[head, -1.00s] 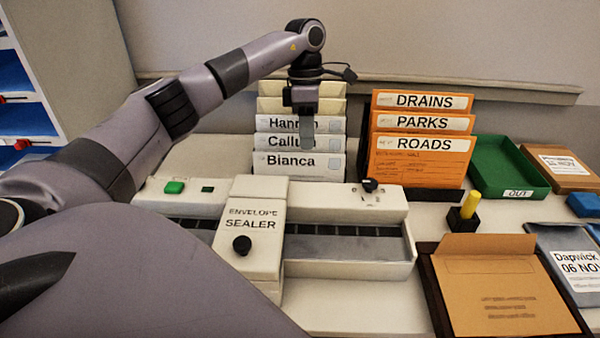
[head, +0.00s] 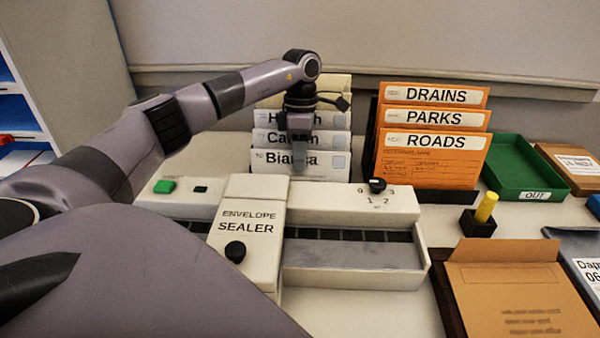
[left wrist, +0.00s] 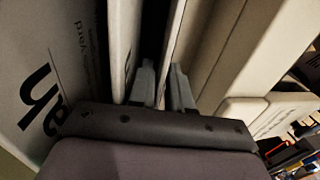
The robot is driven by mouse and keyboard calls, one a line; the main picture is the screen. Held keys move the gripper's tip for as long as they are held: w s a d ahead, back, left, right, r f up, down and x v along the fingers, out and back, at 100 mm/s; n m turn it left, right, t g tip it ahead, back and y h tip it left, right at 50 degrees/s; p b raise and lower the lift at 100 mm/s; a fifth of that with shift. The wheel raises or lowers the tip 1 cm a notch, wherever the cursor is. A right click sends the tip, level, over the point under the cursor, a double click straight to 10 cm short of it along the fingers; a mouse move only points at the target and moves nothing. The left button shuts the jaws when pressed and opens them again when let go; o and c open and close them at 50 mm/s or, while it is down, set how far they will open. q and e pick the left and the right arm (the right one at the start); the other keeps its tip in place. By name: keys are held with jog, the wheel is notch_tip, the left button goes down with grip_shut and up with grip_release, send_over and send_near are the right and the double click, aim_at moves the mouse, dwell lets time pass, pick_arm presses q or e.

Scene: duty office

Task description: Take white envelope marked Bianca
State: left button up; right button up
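The white envelope marked Bianca (head: 335,163) stands upright at the front of a row of white envelopes, behind the envelope sealer. My left gripper (head: 299,168) points down over it and covers part of the name. In the left wrist view the two fingers of my left gripper (left wrist: 163,70) are apart, with a thin upright sheet edge seemingly between them. Whether they touch it I cannot tell. The envelopes marked Callum (head: 340,142) and Hannah (head: 330,120) stand behind, partly hidden by my gripper. My right gripper is not in view.
The envelope sealer (head: 255,215) with its black knob stands just in front of the envelopes. Orange folders (head: 430,170) stand close to the right. A green OUT tray (head: 520,170), a yellow-handled stamp (head: 486,208) and a brown envelope (head: 515,290) lie further right.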

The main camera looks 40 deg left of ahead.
pick_arm(q)
jog(key=shift+f, duration=0.1)
jog(key=shift+c, duration=0.3)
grip_shut()
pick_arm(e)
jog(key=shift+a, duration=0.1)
pick_arm(q)
jog(key=shift+r, duration=0.2)
notch_tip(320, 180, up, 11)
jog(key=shift+w+f+p, duration=0.1)
jog(key=shift+p, duration=0.35)
notch_tip(320, 180, up, 9)
jog(key=p, duration=0.4)
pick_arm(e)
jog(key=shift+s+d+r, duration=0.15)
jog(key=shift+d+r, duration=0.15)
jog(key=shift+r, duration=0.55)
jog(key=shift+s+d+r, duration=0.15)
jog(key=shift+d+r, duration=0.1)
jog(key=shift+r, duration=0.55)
